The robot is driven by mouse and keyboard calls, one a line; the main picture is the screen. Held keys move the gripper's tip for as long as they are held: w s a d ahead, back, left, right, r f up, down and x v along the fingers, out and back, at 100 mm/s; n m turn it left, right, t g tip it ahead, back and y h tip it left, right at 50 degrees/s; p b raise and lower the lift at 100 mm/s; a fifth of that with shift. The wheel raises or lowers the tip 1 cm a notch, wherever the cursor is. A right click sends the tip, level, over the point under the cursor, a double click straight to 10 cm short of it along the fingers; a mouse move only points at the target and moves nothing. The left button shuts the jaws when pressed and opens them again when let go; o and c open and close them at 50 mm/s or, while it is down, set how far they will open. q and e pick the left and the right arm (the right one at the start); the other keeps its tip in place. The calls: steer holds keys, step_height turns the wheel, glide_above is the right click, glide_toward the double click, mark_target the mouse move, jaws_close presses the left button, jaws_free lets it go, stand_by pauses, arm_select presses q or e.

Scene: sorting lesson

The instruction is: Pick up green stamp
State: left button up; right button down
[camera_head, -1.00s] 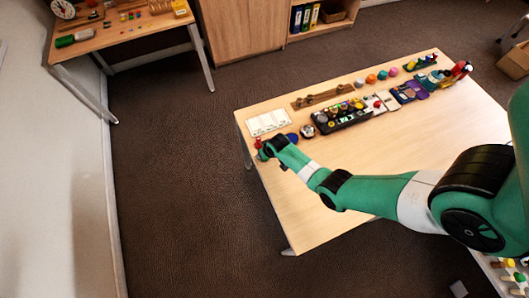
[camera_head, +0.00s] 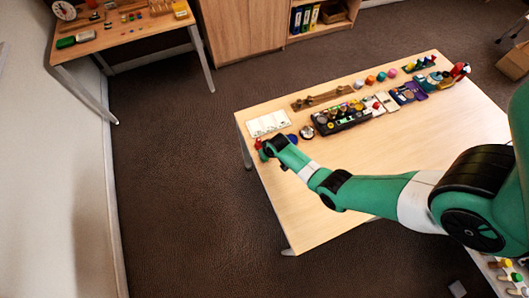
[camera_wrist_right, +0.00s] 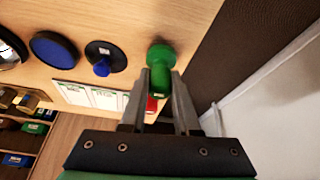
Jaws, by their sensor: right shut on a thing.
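The green stamp (camera_wrist_right: 159,58) shows in the right wrist view, with a round knob at the top of the picture and a narrower part below it. My right gripper (camera_wrist_right: 160,80) is shut on the green stamp, one finger on each side. In the head view my right gripper (camera_head: 265,150) is small at the left edge of the wooden table (camera_head: 420,140), and the stamp is hard to make out there. I cannot tell whether the stamp touches the table. My left gripper is not in view.
In the right wrist view a red item (camera_wrist_right: 151,104) is partly hidden behind the fingers. A black stamp with a blue knob (camera_wrist_right: 103,60), a blue round pad (camera_wrist_right: 54,49) and a white card (camera_wrist_right: 90,95) lie close by. The table's front half is clear.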

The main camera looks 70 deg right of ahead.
steer(key=r+p, duration=0.1)
steer(key=r, duration=0.1)
steer(key=r+p, duration=0.1)
steer(key=p, duration=0.1)
steer(key=shift+s+a+r, duration=0.1)
steer(key=shift+s+r, duration=0.1)
steer(key=shift+r, duration=0.15)
steer(key=s+a+r+p, duration=0.5)
steer(key=s+r+p, duration=0.3)
steer(key=s+p, duration=0.2)
steer(key=shift+s+a+r, duration=0.2)
steer(key=shift+s+a, duration=0.2)
steer(key=shift+s, duration=0.7)
steer(key=c, duration=1.4)
jaws_free()
jaws_close()
